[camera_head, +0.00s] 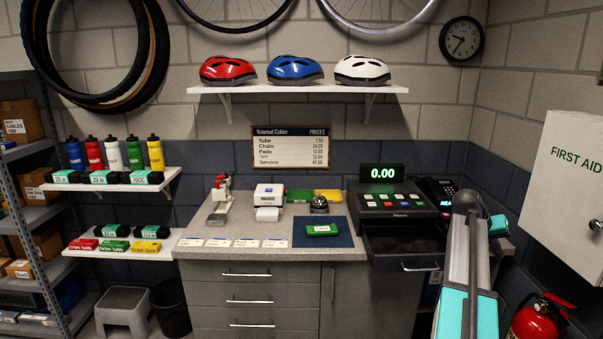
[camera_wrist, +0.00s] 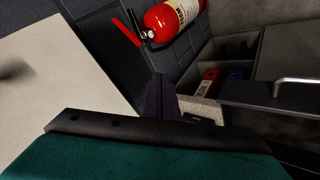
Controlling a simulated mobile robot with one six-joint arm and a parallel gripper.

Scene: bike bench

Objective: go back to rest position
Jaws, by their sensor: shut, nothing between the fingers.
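The cash register (camera_head: 393,201) stands on the right of the counter in the head view, with a green display (camera_head: 382,173) reading 0.00. Its key panel has several small keys in green, red and other colours; their labels are too small to read. The cash drawer (camera_head: 405,246) below it stands pulled out, with a dark inside and a silver handle. My arm rises at the right, in front of the counter. In the wrist view my gripper (camera_wrist: 165,98) is shut and empty, its dark fingers apart from the register keys. My gripper's tip is not clear in the head view.
A white first aid cabinet (camera_head: 565,190) is on the right wall, above a red fire extinguisher (camera_head: 538,318). A card terminal (camera_head: 437,190) stands beside the register. A blue mat (camera_head: 340,238) with a green pack lies left of the drawer.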

